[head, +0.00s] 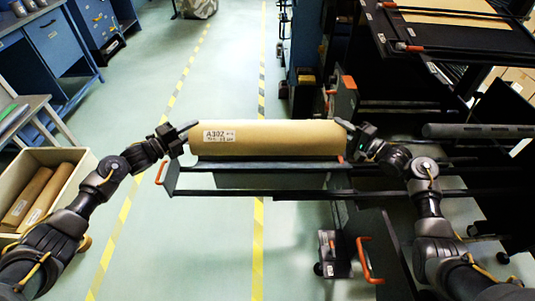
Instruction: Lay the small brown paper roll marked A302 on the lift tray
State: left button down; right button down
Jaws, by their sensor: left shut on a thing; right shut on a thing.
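The brown paper roll (275,142), with a white label reading A302 near its left end, lies level across the middle of the head view. My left gripper (184,133) is shut on its left end. My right gripper (350,135) is shut on its right end. The dark lift tray (258,178) shows just below and in front of the roll, with an orange handle at its left end. The roll hides part of the tray. I cannot tell whether the roll touches the tray or hangs just above it.
A pale box (76,168) with brown rolls in it stands at the left. Dark machinery with a sheet-topped table (455,40) fills the right. A lower lift part with an orange handle (368,260) stands below the tray. The green floor (190,235) at lower left is clear.

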pick_arm(q)
jog(key=shift+w+d+r, duration=0.15)
jog(key=shift+d+r, duration=0.2)
pick_arm(e)
jog(key=shift+d+r, duration=0.2)
jog(key=shift+r, duration=0.1)
pick_arm(q)
jog(key=shift+a, duration=0.1)
pick_arm(e)
jog(key=shift+a, duration=0.1)
